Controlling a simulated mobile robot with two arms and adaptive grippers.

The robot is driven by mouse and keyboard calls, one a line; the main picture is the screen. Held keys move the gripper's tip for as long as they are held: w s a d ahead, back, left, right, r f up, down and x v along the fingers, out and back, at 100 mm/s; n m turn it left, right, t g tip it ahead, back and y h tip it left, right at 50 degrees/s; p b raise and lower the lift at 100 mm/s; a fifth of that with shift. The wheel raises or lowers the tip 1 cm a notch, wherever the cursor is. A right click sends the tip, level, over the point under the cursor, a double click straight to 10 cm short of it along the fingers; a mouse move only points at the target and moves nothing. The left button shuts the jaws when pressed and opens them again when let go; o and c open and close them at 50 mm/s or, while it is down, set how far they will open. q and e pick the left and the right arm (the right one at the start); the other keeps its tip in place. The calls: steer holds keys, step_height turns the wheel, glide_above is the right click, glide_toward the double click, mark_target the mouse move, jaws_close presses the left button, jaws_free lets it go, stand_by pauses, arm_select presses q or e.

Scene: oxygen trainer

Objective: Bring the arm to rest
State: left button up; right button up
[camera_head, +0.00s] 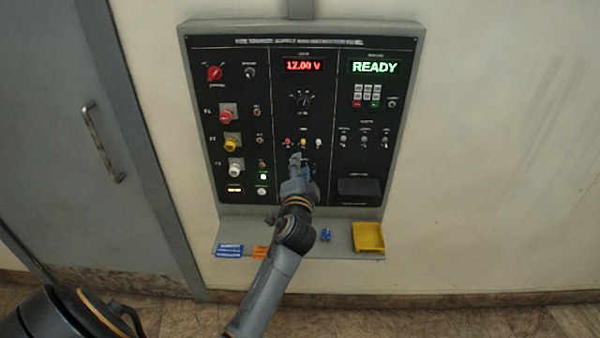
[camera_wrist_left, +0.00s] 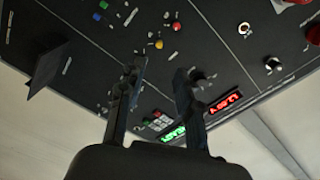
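My left gripper (camera_head: 297,162) is in front of the lower middle of a dark control panel (camera_head: 345,110) on the wall. Its arm reaches up from the bottom of the head view. In the left wrist view the two fingers of this gripper (camera_wrist_left: 157,78) stand apart with nothing between them, so it is open. The panel fills the upper part of that view, turned around. I cannot tell whether the fingertips touch the panel. The gripper and wrist hide part of its lower middle. My right gripper is in neither view.
The displays read 12.00 V (camera_head: 304,65) and READY (camera_head: 375,67). A shelf (camera_head: 300,237) below the panel holds a yellow tray (camera_head: 368,237), a small blue item (camera_head: 326,235), and blue (camera_head: 229,251) and orange cards (camera_head: 260,252). A grey door (camera_head: 95,60) is at left; the right wall is bare.

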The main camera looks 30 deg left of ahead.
arm_select(q)
steer(key=shift+v, duration=1)
steer(key=s+d+f+g+h+b, duration=0.2)
steer(key=d+f+h, duration=0.15)
steer(key=f, duration=1.25)
steer(key=s+d+f+g+h+b, duration=0.15)
steer(key=d+f, duration=0.25)
steer(key=f, duration=1.2)
steer(key=s+d+f+g+h+b, duration=0.1)
steer(key=s+d+f+g+h, duration=0.1)
steer(key=s+f, duration=0.7)
steer(key=s+d+f+g+h+b, duration=0.1)
steer(key=s+d+f+g, duration=0.15)
steer(key=s+f, duration=0.7)
steer(key=s+f+n+g, duration=0.1)
steer(key=s+f+g, duration=0.1)
steer(key=s+f, duration=0.4)
steer(key=s+f+n+g+b, duration=0.1)
steer(key=s+f, duration=0.5)
steer(key=s, duration=0.7)
steer(key=s+f+n+g+h+b, duration=0.1)
steer(key=s+f+n+g, duration=0.1)
steer(key=s+f, duration=0.4)
steer(key=s+g, duration=0.1)
steer(key=s, duration=0.3)
steer(key=shift+d, duration=0.4)
steer(key=shift+w, duration=0.1)
